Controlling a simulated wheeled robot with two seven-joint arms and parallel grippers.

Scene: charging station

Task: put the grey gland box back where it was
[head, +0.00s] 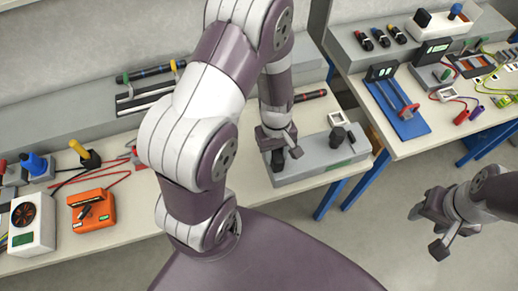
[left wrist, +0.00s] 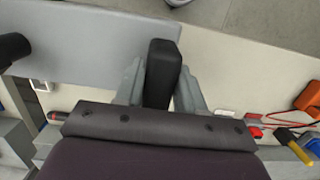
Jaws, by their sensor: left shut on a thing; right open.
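A long grey box (head: 318,168) with a green label on its front lies at the right end of the near bench; I take it as the gland box. A black round fitting (head: 338,137) stands near its right end and also shows in the left wrist view (left wrist: 12,48). My left gripper (head: 278,150) is over the box's left end, shut on a black block (left wrist: 162,72). The fingers hide part of the block, and I cannot tell whether it is fixed to the box. My right gripper (head: 432,228) is open and empty, beyond the bench over the floor.
A white fan unit (head: 31,225) and an orange device (head: 93,210) stand at the left of the bench. A second bench (head: 420,135) at the right holds a blue stand (head: 400,112). A floor gap separates the benches.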

